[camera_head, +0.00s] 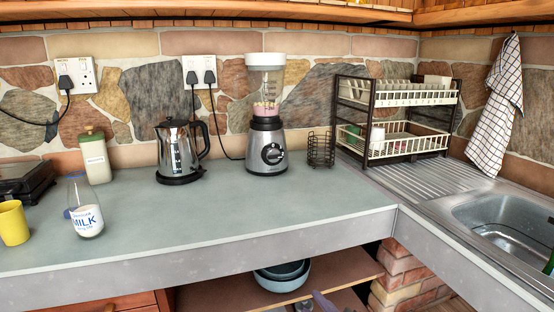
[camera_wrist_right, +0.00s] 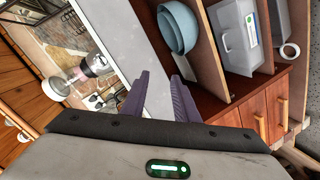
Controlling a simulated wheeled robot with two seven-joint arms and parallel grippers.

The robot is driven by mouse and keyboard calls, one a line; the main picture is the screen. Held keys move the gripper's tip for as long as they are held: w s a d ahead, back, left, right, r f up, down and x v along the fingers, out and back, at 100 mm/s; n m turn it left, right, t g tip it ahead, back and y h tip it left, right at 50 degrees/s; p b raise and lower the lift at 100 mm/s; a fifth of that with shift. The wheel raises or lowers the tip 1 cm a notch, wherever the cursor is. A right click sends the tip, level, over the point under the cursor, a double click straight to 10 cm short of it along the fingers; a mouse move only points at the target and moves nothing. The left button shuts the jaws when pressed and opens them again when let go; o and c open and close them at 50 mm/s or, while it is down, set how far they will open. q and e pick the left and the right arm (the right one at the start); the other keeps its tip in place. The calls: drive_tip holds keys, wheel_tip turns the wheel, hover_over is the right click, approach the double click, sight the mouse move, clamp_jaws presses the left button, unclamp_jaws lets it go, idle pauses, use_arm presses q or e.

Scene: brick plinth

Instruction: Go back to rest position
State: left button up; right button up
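My right gripper (camera_wrist_right: 160,77) shows in the right wrist view with its two purple fingers apart and nothing held between them. It is in front of the counter's edge and the open shelf below. In the head view, small purple parts of it (camera_head: 320,299) appear at the bottom edge, low in front of the shelf. My left gripper is not in view. The task names no object.
A grey counter (camera_head: 240,215) bears a milk bottle (camera_head: 86,213), a yellow cup (camera_head: 13,223), a kettle (camera_head: 180,152), a blender (camera_head: 266,130) and a dish rack (camera_head: 400,147). A sink (camera_head: 500,215) is at right. Blue bowls (camera_head: 283,277) sit on the shelf below. The counter's front middle is clear.

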drive_tip(key=s+d+f+m+g, duration=0.2)
drive_tip(key=s+f+m, duration=0.2)
drive_tip(key=s+f, duration=0.3)
drive_tip(key=s+d+f+m+g+h, duration=0.1)
drive_tip(key=s+f, duration=0.5)
drive_tip(key=s, duration=0.6)
drive_tip(key=s+d+f+m+g, duration=0.2)
drive_tip(key=s+d+f+m, duration=0.2)
drive_tip(key=s+f+m, duration=0.3)
drive_tip(key=shift+s+d+f+m+g+h, duration=0.3)
drive_tip(key=shift+s+f+g+h, duration=0.1)
drive_tip(key=shift+s, duration=0.85)
idle(4.2)
